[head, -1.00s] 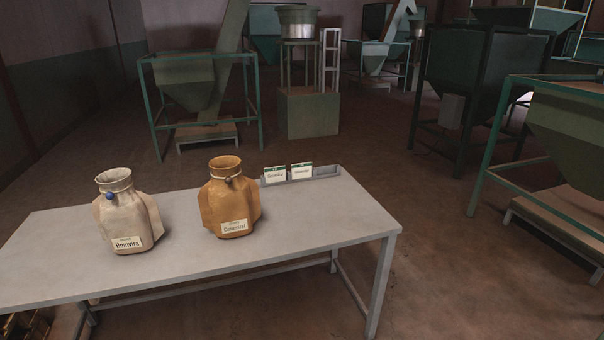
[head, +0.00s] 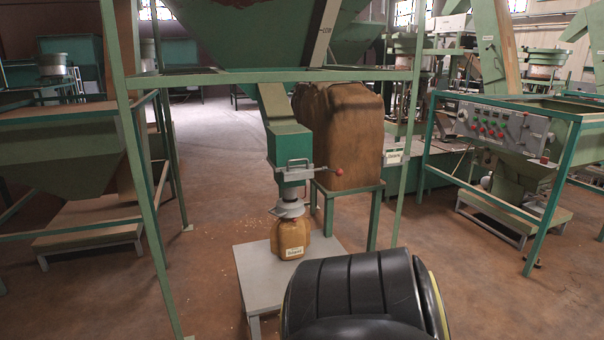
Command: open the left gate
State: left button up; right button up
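A green hopper (head: 270,35) hangs in a green frame at the upper middle. Its chute runs down to a green gate box (head: 289,143) with a metal handle and a lever ending in a red knob (head: 339,172). A grey spout (head: 289,207) sits below the gate. A tan bag (head: 290,235) with a white label is under the spout, its mouth at the spout. I cannot tell whether the gate is open, or whether it is the left one. Neither gripper is in view; a black link of my arm fills the bottom middle.
The bag stands on a low grey table (head: 252,282). A large brown sack (head: 341,140) stands on a green stand behind the gate. Green frame posts (head: 143,190) rise at both sides. A control panel (head: 502,128) is at the right. Open floor lies left of the table.

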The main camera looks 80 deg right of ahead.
aim_at(292, 174)
jog(key=z, duration=2.25)
jog(key=i, duration=0.5)
jog(key=u, duration=0.55)
jog(key=i, duration=1.6)
jog(key=z, duration=0.55)
